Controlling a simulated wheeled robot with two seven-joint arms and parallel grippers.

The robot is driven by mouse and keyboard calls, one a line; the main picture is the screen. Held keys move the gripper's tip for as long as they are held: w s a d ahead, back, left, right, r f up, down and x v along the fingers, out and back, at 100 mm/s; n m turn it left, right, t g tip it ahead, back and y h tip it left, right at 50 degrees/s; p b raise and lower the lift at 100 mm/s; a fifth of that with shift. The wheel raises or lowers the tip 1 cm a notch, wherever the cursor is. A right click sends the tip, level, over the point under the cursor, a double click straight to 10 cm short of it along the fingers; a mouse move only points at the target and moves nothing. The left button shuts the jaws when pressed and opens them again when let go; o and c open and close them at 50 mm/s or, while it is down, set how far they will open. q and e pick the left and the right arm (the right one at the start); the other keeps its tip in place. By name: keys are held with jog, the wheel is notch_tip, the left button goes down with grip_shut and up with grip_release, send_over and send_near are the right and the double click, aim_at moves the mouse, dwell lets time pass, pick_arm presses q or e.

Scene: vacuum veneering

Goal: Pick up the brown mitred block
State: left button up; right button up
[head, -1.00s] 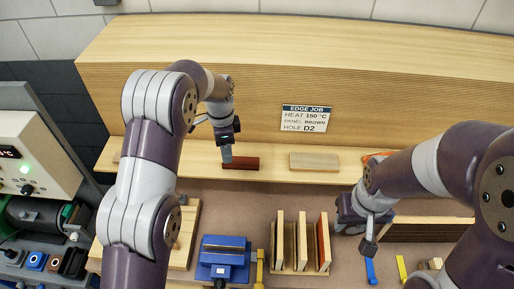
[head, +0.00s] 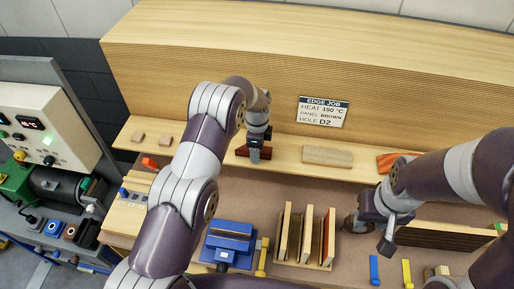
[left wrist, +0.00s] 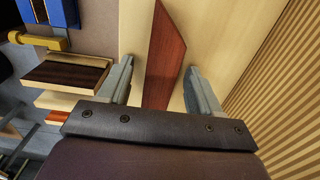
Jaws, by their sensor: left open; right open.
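The brown mitred block (head: 266,153) is a dark reddish-brown bar lying on the pale wooden shelf in the head view. In the left wrist view the block (left wrist: 164,50) shows a slanted end and lies between the two fingers. My left gripper (head: 255,157) is over the block's middle in the head view, its fingers hiding part of it. The left gripper (left wrist: 160,85) is open, with a gap visible on both sides of the block. My right gripper (head: 369,234) is open and away to the right, in front of the shelf.
A pale block (head: 327,155) lies on the shelf to the right, and an orange piece (head: 393,161) beyond it. Below are a blue vise-like tool (head: 228,244) and a rack of upright panels (head: 304,237). The back panel carries a sign (head: 323,112).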

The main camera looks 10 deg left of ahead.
pick_arm(q)
jog(key=shift+a+f, duration=0.1)
jog(key=shift+a, duration=0.2)
jog(key=shift+d, duration=0.1)
jog(key=c, duration=1)
jog(key=shift+d, duration=0.15)
jog(key=shift+c, duration=0.3)
